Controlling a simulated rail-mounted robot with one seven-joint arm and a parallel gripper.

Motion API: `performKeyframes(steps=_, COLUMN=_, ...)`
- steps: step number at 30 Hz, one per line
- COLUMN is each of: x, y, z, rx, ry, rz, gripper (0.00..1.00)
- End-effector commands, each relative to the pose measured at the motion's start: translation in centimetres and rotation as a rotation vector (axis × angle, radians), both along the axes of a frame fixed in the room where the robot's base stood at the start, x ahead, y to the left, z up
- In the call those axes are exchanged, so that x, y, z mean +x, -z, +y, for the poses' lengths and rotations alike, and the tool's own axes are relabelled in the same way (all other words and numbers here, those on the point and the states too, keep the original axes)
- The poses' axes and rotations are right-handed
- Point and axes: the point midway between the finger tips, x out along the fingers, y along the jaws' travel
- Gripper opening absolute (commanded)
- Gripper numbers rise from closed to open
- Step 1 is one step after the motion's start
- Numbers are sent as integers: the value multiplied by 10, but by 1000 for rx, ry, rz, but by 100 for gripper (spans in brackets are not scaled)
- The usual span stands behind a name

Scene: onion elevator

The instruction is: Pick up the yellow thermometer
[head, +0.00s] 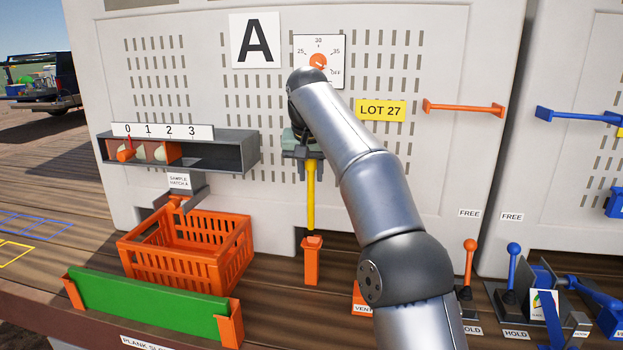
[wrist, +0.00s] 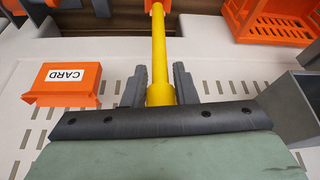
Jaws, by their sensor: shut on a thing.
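The yellow thermometer (head: 310,198) is a long upright stick in front of the large pale panel. My gripper (head: 303,155) is at its upper end. In the wrist view the two grey fingers of my gripper (wrist: 160,88) stand on either side of the yellow thermometer (wrist: 159,50) and are shut on it. The top of the thermometer is hidden behind my gripper.
An orange crate (head: 187,258) stands left of the holder, below a grey shelf (head: 225,154) numbered 0 to 3. A dial (head: 319,62) is on the panel behind my arm. An orange card holder (wrist: 66,84) shows in the wrist view. Levers (head: 469,262) stand right.

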Motion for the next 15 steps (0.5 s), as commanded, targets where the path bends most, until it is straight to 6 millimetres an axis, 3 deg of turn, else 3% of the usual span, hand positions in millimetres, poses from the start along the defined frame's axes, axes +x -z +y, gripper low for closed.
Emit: performKeyframes(steps=15, x=-118, y=4, z=-1, rx=0, ry=-1, rz=-3, gripper=0)
